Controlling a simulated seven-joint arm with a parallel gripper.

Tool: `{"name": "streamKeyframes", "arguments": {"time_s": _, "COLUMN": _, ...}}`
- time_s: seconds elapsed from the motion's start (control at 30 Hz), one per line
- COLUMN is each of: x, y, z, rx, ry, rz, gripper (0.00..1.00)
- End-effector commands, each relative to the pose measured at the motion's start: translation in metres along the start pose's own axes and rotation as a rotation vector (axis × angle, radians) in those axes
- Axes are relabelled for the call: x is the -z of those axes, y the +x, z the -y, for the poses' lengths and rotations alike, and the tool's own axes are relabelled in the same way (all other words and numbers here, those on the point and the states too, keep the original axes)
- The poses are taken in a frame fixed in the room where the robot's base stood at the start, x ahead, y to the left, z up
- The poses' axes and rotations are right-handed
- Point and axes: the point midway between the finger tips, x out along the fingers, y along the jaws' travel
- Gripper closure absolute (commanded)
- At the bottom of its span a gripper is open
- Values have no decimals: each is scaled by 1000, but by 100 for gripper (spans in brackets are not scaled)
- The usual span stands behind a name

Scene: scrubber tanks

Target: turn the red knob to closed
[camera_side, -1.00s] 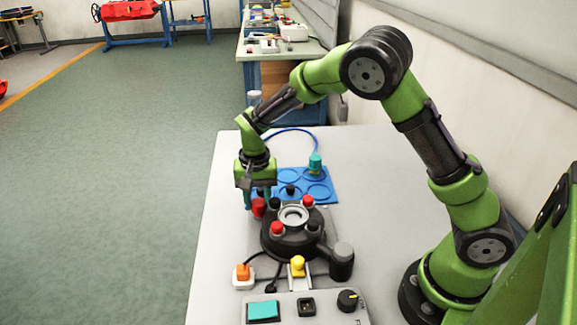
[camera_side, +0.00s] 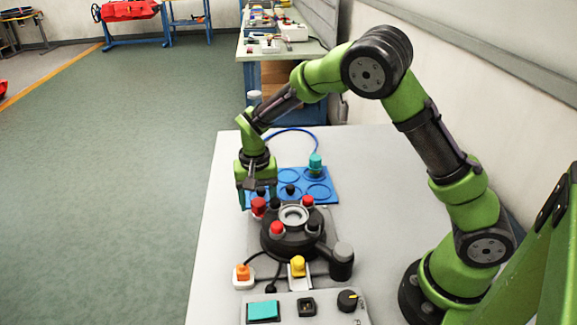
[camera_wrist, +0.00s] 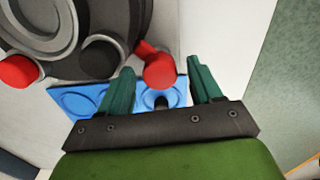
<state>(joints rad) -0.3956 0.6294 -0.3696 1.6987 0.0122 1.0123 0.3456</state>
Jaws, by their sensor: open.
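The red knob (camera_side: 258,207) is at the far left side of the round black unit (camera_side: 284,243) in the side view. In the wrist view the knob (camera_wrist: 159,70) has a rounded end and a short red arm reaching up to the left. My gripper (camera_side: 257,196) points down at the knob, partly hiding it. In the wrist view my gripper (camera_wrist: 160,67) is open, with one teal finger on each side of the knob. A gap shows on both sides, and I see no contact. The knob's open and closed marks cannot be made out.
The black unit also carries red caps (camera_side: 277,228) and black caps, close to my gripper. A blue tray (camera_side: 322,193) with round recesses lies behind, holding a teal-topped piece (camera_side: 315,163). A control panel (camera_side: 325,309) is in front.

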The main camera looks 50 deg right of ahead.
Motion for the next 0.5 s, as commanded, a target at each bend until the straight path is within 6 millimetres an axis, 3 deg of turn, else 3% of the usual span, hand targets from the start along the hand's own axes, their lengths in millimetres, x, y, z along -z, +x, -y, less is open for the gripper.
{"name": "streamKeyframes", "arguments": {"time_s": 0.5, "x": 0, "y": 0, "z": 0, "rx": 1, "ry": -701, "rz": -1, "gripper": 36}}
